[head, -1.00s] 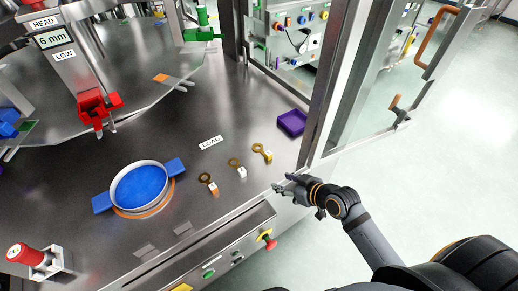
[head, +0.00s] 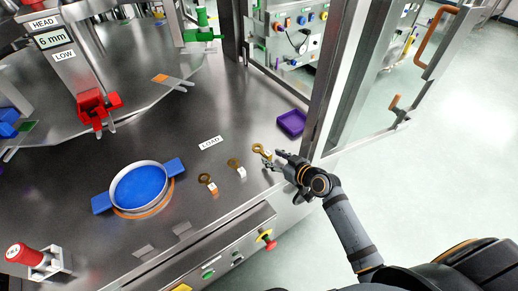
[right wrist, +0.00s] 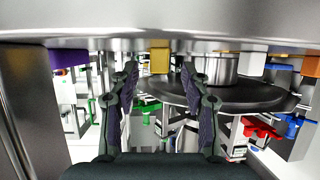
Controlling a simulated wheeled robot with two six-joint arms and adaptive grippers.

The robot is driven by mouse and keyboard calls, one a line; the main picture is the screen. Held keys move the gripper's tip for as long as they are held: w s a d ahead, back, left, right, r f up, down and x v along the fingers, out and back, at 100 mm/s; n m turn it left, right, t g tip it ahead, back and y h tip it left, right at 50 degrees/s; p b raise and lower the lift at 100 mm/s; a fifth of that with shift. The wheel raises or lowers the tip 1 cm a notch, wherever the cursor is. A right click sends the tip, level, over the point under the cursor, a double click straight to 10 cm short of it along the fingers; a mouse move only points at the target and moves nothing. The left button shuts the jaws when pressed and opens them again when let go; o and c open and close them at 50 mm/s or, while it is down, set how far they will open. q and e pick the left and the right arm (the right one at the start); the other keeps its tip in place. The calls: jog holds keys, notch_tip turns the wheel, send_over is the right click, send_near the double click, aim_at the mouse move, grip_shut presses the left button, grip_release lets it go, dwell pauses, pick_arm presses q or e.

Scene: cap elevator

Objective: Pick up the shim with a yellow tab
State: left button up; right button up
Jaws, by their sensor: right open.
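The shim with a yellow tab (head: 258,149) lies on the steel table, the rightmost of a row of three shims. My right gripper (head: 278,160) is at the table's edge, right beside it, and partly covers its tab. In the right wrist view the yellow tab (right wrist: 160,58) shows ahead, between the two open fingers and slightly above their tips. My right gripper (right wrist: 160,78) is open with nothing between its fingers; I cannot tell if it touches the tab. My left gripper is not in view.
A white-tab shim (head: 236,166) and an orange-tab shim (head: 207,182) lie to the left. A purple tray (head: 292,122) stands behind my gripper near the metal door post (head: 322,90). A round blue dish (head: 140,188) is farther left, and a red clamp (head: 97,106) stands behind.

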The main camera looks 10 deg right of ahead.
aim_at(270, 155)
jog(key=x, duration=0.4)
jog(key=shift+w, duration=0.15)
jog(key=shift+r, duration=0.1)
jog(key=shift+c, duration=0.4)
grip_shut()
